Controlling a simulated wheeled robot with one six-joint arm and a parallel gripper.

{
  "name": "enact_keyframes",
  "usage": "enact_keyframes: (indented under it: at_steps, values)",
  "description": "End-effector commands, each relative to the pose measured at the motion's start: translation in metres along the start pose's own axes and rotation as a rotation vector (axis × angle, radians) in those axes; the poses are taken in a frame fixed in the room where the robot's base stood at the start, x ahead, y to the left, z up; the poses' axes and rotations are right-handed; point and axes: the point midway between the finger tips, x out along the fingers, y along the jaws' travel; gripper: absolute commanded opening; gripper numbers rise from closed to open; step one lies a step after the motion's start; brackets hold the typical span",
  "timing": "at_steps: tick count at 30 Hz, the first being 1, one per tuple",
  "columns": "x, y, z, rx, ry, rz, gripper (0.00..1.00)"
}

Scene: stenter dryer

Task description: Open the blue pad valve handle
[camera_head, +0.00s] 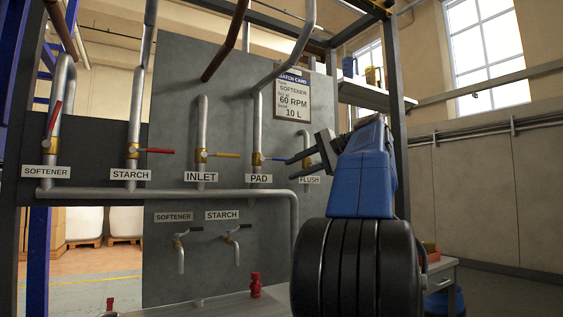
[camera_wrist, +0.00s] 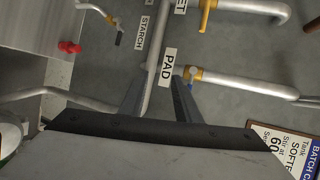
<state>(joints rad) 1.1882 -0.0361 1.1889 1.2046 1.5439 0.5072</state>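The blue pad valve handle (camera_head: 273,158) sticks out to the right, level, from a brass valve (camera_head: 257,159) on the pipe above the PAD label (camera_head: 258,178). My gripper (camera_head: 290,169) is in front of the panel, just right of the handle, with fingers apart and nothing seen between them. In the wrist view my gripper (camera_wrist: 160,76) is open, with the PAD label (camera_wrist: 167,70) showing between and beyond the fingertips. The pad valve's brass body (camera_wrist: 188,73) and a bit of blue handle (camera_wrist: 192,72) show beside the right finger, which partly hides the handle. Contact cannot be told.
To the left are the INLET valve's yellow handle (camera_head: 225,155) and the STARCH valve's red handle (camera_head: 159,151). The FLUSH valve (camera_head: 307,162) is partly hidden behind my gripper. A horizontal pipe (camera_head: 220,193) runs below the labels. A batch card (camera_head: 292,95) hangs above.

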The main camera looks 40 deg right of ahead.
Motion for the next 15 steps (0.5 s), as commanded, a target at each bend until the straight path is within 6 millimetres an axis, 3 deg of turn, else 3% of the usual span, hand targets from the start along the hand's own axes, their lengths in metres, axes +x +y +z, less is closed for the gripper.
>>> enact_keyframes:
  at_steps: [3,7,12,15]
  values:
    - [-0.038,-0.019,-0.029,0.019,0.019,-0.06,0.3]
    - [-0.071,-0.034,-0.047,0.027,0.027,-0.108,0.3]
    - [-0.094,-0.042,-0.056,0.029,0.029,-0.139,0.3]
    - [-0.095,-0.044,-0.058,0.03,0.028,-0.144,0.3]
